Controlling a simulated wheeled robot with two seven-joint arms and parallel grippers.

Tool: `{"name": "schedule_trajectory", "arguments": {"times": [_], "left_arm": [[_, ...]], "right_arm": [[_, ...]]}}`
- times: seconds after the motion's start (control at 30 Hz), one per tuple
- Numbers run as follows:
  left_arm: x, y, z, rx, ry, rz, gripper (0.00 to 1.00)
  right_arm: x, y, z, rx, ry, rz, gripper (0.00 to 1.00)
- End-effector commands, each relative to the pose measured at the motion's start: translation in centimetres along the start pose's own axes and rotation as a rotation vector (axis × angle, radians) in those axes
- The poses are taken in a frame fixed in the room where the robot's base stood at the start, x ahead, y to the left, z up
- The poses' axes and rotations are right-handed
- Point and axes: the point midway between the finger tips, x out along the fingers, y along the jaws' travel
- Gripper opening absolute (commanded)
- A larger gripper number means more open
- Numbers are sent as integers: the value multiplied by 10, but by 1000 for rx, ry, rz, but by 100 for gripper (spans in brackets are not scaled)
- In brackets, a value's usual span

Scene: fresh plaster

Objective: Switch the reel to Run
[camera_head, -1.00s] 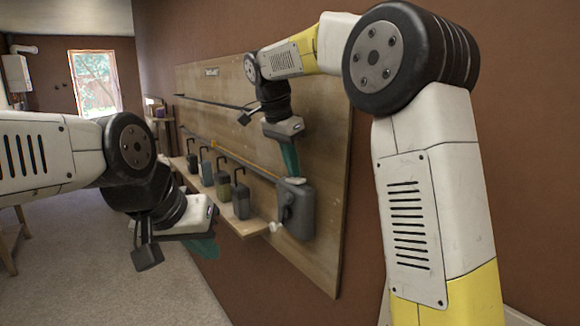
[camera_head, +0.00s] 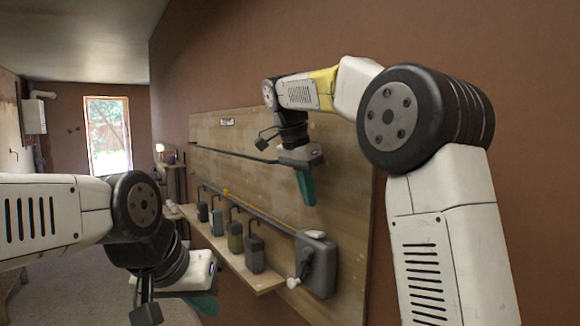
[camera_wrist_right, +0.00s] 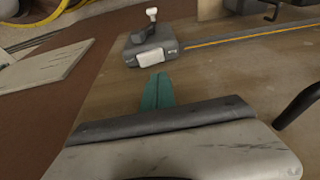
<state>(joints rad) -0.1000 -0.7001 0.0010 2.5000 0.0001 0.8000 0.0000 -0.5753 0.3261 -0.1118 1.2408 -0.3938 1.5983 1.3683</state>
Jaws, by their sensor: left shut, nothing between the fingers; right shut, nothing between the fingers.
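The reel (camera_head: 322,268) is a grey box on the wooden wall board, with a dark crank ending in a white knob (camera_head: 292,282). A pale plate sits on its top. In the right wrist view the reel (camera_wrist_right: 170,42) shows with the pale plate (camera_wrist_right: 150,57) facing the fingers; I cannot read any marking or switch position. My right gripper (camera_head: 307,190) is shut and empty, its teal fingers pointing down above the reel, apart from it. In the wrist view its fingers (camera_wrist_right: 158,92) point at the plate. My left gripper (camera_head: 204,303) is shut and empty, left of the board.
A shelf (camera_head: 262,281) left of the reel carries several hooked weights (camera_head: 254,254). A yellow line (camera_head: 270,219) runs along the board (camera_head: 345,200) to the reel. A dark rod (camera_head: 225,153) crosses higher up. Open floor lies left towards the window (camera_head: 107,135).

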Motion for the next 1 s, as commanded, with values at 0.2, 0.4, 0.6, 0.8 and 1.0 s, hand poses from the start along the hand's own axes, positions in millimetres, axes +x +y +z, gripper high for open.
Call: {"name": "schedule_trajectory", "arguments": {"times": [0.2, 0.4, 0.6, 0.8, 1.0], "left_arm": [[0, 0, 0, -1, 0, 0, 0], [0, 0, 0, -1, 0, 0, 0], [0, 0, 0, -1, 0, 0, 0], [0, 0, 0, -1, 0, 0, 0], [0, 0, 0, -1, 0, 0, 0]], "right_arm": [[-27, -11, 1, -1, 0, -2, 0], [-55, -21, 2, -2, 0, -3, 0], [-70, -26, 2, -2, 0, 0, 0], [-75, -26, 2, -2, 0, 0, 0], [-75, -26, 2, -2, -1, 1, 0]]}}
